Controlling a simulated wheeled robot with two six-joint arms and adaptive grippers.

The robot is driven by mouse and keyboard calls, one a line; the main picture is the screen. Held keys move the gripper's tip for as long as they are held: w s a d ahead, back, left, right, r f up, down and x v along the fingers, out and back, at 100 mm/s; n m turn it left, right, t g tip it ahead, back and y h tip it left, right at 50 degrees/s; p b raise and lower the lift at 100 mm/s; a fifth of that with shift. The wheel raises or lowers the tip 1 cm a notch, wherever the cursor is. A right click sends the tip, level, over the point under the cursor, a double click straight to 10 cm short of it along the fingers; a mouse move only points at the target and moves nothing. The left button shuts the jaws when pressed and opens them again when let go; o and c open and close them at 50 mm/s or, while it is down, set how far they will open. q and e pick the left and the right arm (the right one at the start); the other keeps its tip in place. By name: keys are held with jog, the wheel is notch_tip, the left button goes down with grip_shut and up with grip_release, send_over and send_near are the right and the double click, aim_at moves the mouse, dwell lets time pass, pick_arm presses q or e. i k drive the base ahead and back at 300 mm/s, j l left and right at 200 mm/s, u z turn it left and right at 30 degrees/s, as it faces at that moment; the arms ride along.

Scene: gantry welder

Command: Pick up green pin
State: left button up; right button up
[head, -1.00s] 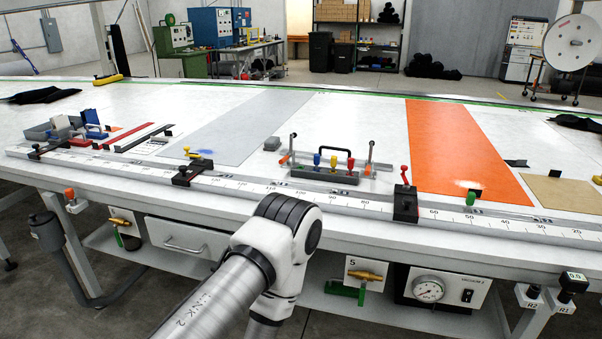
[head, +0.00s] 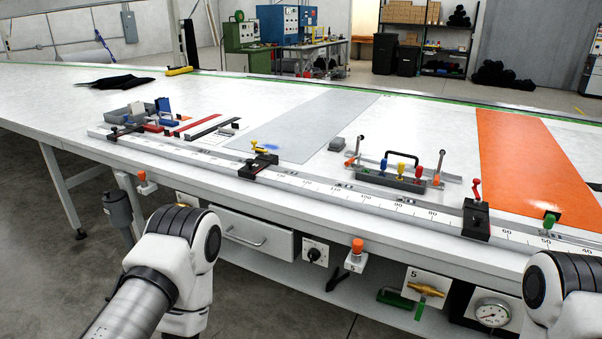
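A small green-topped pin (head: 549,220) stands on the ruler rail (head: 330,192) along the front of the white bench, at the right of the head view, by the near end of the orange sheet. Its lower part is too small to make out clearly. Neither of my grippers is in view. Only links of my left arm show at the lower left and links of my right arm at the lower right edge, both apart from the pin.
A black clamp with a red lever (head: 476,212) stands on the rail left of the pin. Orange-topped posts (head: 357,253) stick out below the bench edge.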

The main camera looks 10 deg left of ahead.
aim_at(549, 220)
jog(key=i, duration=0.45)
jog(key=z, duration=1.1)
